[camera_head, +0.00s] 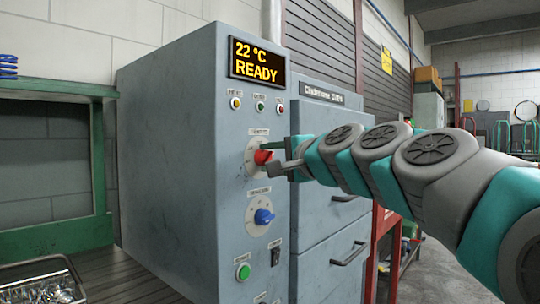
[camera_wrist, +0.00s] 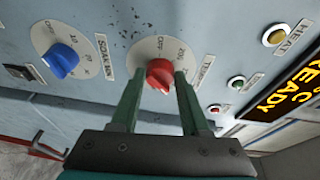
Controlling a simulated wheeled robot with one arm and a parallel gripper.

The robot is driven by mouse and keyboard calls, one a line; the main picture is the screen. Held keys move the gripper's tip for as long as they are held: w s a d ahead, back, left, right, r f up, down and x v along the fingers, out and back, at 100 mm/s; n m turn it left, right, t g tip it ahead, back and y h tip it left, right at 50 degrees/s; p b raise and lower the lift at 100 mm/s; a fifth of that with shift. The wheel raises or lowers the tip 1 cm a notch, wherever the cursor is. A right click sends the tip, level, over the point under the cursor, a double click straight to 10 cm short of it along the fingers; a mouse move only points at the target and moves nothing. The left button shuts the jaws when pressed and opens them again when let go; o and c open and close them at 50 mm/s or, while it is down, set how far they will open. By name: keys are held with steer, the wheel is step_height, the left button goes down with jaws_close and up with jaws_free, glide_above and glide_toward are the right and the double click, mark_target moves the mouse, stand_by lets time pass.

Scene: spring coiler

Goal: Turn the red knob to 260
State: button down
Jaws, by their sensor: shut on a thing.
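The red knob (camera_head: 262,157) sits on a pale round dial on the front of a grey cabinet. It also shows in the wrist view (camera_wrist: 159,74), with the dial (camera_wrist: 174,48) and its printed numbers around it. The number 200 is partly readable; the knob's exact setting cannot be told. My gripper (camera_wrist: 158,84) has its two green fingers on either side of the red knob, shut on it. In the head view my gripper (camera_head: 280,162) reaches the knob from the right. A display (camera_head: 257,61) above reads "22 °C READY".
A blue knob (camera_head: 264,216) on its own dial lies below the red one. A green button (camera_head: 243,271) and a black switch (camera_head: 275,252) are lower down. Several small lamps sit under the display. Drawers with handles (camera_head: 350,254) are to the right.

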steer(key=shift+m, duration=0.5)
steer(key=shift+c, duration=2)
jaws_free()
steer(key=v, duration=0.7)
steer(key=shift+s+d+b, duration=0.25)
steer(key=shift+b, duration=0.15)
steer(key=shift+r, duration=0.1)
